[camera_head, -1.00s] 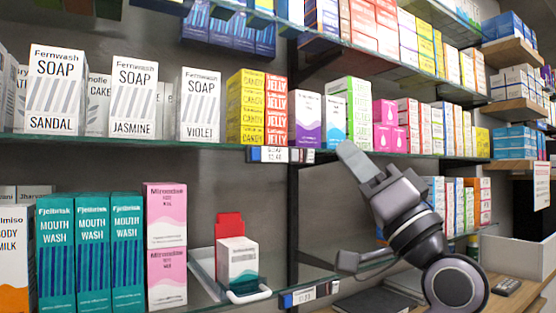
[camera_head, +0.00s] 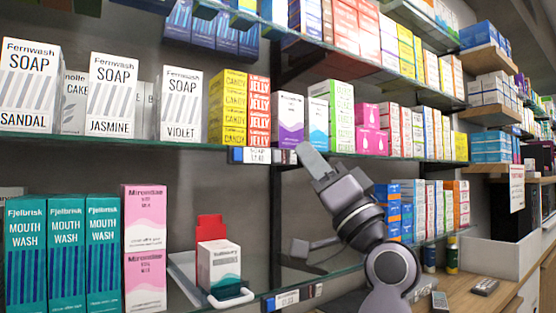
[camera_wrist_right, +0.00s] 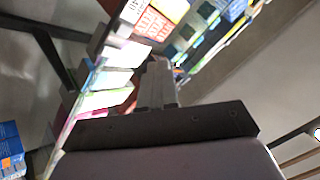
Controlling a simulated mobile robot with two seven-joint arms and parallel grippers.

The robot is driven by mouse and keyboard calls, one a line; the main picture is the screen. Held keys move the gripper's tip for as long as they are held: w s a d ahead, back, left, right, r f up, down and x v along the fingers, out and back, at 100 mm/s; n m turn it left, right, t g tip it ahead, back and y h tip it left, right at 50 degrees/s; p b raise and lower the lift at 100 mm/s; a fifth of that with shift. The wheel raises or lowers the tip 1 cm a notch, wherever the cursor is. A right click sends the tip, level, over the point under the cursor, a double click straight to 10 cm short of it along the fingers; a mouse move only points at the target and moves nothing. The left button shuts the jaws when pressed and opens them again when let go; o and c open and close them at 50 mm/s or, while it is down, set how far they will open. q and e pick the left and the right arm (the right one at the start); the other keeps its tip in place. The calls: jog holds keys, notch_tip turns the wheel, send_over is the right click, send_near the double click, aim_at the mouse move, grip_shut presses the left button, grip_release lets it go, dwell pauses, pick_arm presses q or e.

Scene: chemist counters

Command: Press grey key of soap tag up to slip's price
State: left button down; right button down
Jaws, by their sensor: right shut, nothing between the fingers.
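The soap tag (camera_head: 257,156) is a small electronic price tag on the front edge of the upper glass shelf, below the Fernwash violet soap box (camera_head: 181,104) and the yellow candy boxes. It has a blue part at its left and a pale display with small print, partly legible as "SOAP". Small key parts show at its right end, too small to tell apart. My right gripper (camera_head: 304,150) is shut and empty, its tip just right of the tag, with a small gap in the picture. Its fingers also show in the wrist view (camera_wrist_right: 158,80). My left gripper is out of view.
A second price tag (camera_head: 291,298) hangs on the lower shelf edge. A white paper with small print (camera_head: 516,187), unreadable, hangs at right. Boxes fill the shelf behind my gripper; the counter (camera_head: 465,295) lies below right.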

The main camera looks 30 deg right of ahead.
jog(key=shift+w+a, duration=0.15)
jog(key=shift+w, duration=1.9)
jog(key=shift+w, duration=0.2)
dwell(0.3)
jog(key=shift+w, duration=0.2)
jog(key=shift+w, duration=0.45)
dwell(0.7)
jog(key=shift+s, duration=0.85)
jog(key=s, duration=0.5)
jog(key=shift+d+p, duration=0.2)
jog(key=shift+p, duration=0.2)
